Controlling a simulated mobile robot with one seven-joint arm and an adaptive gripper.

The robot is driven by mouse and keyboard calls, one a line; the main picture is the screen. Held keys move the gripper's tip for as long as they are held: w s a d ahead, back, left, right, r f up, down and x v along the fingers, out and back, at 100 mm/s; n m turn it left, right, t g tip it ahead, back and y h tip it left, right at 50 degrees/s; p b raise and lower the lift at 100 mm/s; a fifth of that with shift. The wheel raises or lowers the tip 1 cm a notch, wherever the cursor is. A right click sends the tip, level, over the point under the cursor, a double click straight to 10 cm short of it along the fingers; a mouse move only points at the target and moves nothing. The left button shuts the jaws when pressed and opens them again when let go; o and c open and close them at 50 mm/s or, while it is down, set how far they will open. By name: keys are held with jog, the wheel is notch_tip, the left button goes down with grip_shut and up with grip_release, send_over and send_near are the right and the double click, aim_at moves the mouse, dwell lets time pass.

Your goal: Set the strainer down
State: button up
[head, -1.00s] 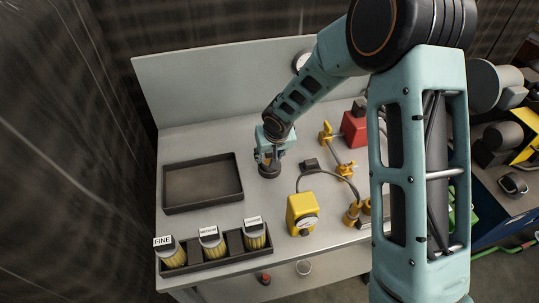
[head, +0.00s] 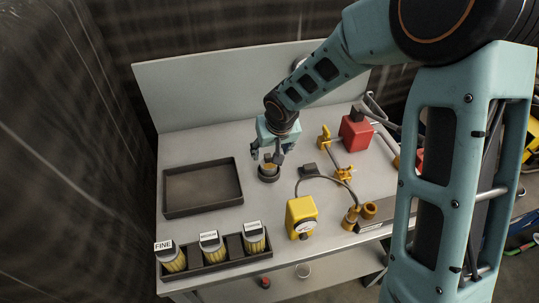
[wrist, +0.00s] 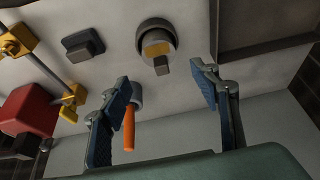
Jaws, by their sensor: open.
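The strainer (head: 269,162) is a short piece with a yellow body. It sits in a dark round holder (head: 268,178) on the bench. In the wrist view the strainer (wrist: 154,47) shows yellow inside the holder's ring (wrist: 143,27), with a grey tab standing out from it. My gripper (head: 267,154) is just above the holder with its fingers apart. In the wrist view the gripper (wrist: 162,76) has nothing between its fingers, and the strainer is clear of both fingertips. Whether the strainer is fully seated cannot be told.
An empty dark tray (head: 203,162) lies left. In front, a dark rack (head: 212,270) holds labelled yellow mesh cartridges. A yellow gauge box (head: 301,216) with a cable stands front right, and a red block (head: 355,133) with yellow clamps stands right. An orange-handled item (wrist: 129,128) shows behind one finger.

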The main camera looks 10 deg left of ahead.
jog(key=shift+v, duration=2.25)
jog(key=shift+w, duration=0.1)
